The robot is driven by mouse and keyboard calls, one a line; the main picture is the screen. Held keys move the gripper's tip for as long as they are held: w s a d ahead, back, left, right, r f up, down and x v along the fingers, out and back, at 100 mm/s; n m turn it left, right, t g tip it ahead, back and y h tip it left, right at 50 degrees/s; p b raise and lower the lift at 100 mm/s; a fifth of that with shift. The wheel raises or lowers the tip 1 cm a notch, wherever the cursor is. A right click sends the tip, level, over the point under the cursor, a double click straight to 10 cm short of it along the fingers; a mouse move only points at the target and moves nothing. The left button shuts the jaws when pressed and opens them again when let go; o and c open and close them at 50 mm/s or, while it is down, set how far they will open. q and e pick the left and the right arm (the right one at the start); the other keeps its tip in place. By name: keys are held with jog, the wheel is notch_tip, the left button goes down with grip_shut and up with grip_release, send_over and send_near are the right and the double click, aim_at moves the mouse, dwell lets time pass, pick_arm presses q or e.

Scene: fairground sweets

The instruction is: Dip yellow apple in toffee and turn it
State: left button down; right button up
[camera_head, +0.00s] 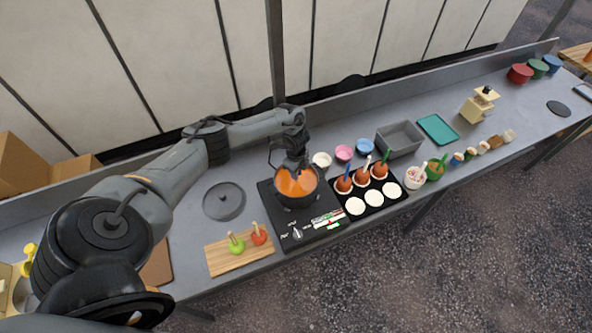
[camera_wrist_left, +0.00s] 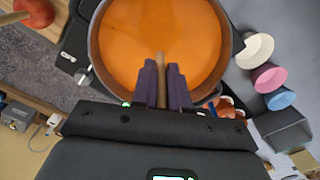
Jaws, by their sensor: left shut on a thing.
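The pot (camera_head: 297,203) of orange toffee (camera_head: 300,183) stands on the black hob (camera_head: 284,234). My left gripper (camera_head: 296,164) is directly over the pot, pointing down. In the left wrist view, my left gripper (camera_wrist_left: 162,95) is shut on a pale wooden stick (camera_wrist_left: 161,70), above the toffee surface (camera_wrist_left: 160,25). No yellow apple shows in either view; whether one hangs on the stick under the toffee cannot be told. My right gripper is not in view.
A wooden board (camera_head: 228,261) holds a green apple (camera_head: 236,245) and a red apple (camera_head: 259,235) on sticks. A grey lid (camera_head: 224,201) lies left of the hob. A black tray (camera_head: 384,206) with coated apples and white discs is right of the pot. Small bowls (camera_head: 344,153) stand behind.

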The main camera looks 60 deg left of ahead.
pick_arm(q)
jog(key=shift+r, duration=0.1)
jog(key=shift+r+p, duration=1.8)
jog(key=shift+r, duration=2.35)
